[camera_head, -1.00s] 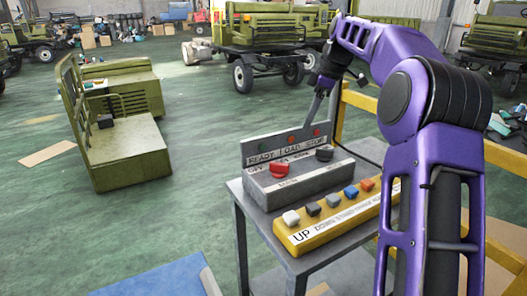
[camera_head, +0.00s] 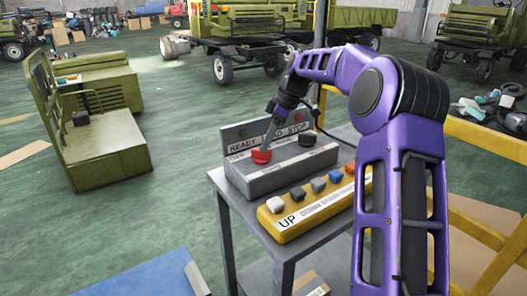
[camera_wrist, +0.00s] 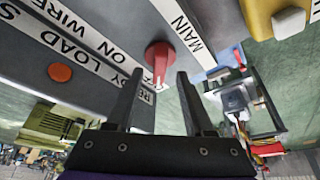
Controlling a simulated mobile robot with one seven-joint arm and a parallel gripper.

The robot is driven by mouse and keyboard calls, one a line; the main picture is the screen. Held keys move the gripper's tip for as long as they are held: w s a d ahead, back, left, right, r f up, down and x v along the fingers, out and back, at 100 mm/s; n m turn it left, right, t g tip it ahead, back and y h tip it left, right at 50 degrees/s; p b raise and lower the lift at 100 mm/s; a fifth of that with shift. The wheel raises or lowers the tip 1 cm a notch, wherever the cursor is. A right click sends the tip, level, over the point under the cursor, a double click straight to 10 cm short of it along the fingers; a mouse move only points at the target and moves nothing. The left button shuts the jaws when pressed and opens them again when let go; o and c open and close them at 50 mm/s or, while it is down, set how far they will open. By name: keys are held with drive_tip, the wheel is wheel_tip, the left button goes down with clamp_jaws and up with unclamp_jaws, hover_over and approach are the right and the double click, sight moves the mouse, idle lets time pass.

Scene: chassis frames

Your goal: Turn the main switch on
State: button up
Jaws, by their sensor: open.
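The main switch is a red rotary knob (camera_head: 261,156) on the left of the grey control box (camera_head: 290,176). In the wrist view the red knob (camera_wrist: 160,58) sits beside a white label reading MAIN (camera_wrist: 183,30). My gripper (camera_wrist: 155,78) is open, with one finger on each side of the knob's lower end. Whether the fingers touch the knob cannot be told. In the head view my gripper (camera_head: 267,138) reaches down to the knob from behind it and partly hides the label panel.
A black knob (camera_head: 308,137) is on the right of the same box. A yellow button box (camera_head: 277,229) with several coloured buttons stands in front, on a grey table (camera_head: 238,200). A yellow rail (camera_head: 480,135) runs behind my arm. An orange lamp (camera_wrist: 60,73) shows in the wrist view.

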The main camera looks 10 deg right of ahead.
sight(261, 155)
drive_tip(key=shift+x, duration=1.55)
clamp_jaws()
